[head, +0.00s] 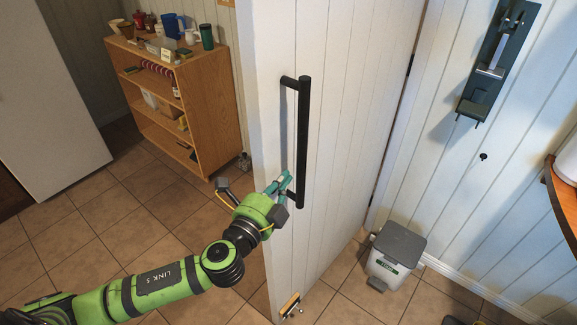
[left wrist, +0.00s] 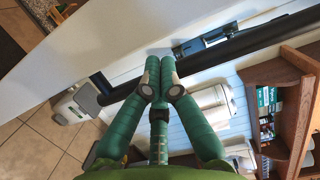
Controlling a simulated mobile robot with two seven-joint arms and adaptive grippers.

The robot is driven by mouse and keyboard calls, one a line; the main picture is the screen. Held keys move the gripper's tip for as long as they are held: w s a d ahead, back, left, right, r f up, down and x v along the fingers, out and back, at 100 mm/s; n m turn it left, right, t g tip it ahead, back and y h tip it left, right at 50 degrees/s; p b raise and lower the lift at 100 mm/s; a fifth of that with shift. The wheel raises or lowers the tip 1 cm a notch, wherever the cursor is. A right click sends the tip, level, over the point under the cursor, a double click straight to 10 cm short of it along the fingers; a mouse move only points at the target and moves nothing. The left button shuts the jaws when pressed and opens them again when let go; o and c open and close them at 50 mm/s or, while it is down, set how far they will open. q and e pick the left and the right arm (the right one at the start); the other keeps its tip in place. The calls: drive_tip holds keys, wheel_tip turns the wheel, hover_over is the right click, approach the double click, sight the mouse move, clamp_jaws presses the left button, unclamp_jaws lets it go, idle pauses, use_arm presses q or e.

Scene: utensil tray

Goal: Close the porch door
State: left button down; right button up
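The white plank porch door (head: 345,120) stands open, its free edge toward the left of the head view. A long black bar handle (head: 304,140) is mounted upright on its face. My left gripper (head: 287,178) is beside the lower part of the handle, on its left. In the left wrist view the handle (left wrist: 240,42) runs diagonally behind the left gripper's green fingers (left wrist: 158,68). These fingers are together, with nothing visible between them; I cannot tell whether they touch the bar. My right gripper is out of view.
A small white bin with a grey lid (head: 398,247) stands on the tiles right of the door. A wooden shelf (head: 190,95) with cups stands behind left. A dark fixture (head: 497,65) hangs on the right wall.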

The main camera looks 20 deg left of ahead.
use_arm(q)
drive_tip(key=shift+w+d, duration=0.2)
drive_tip(key=shift+w, duration=1.25)
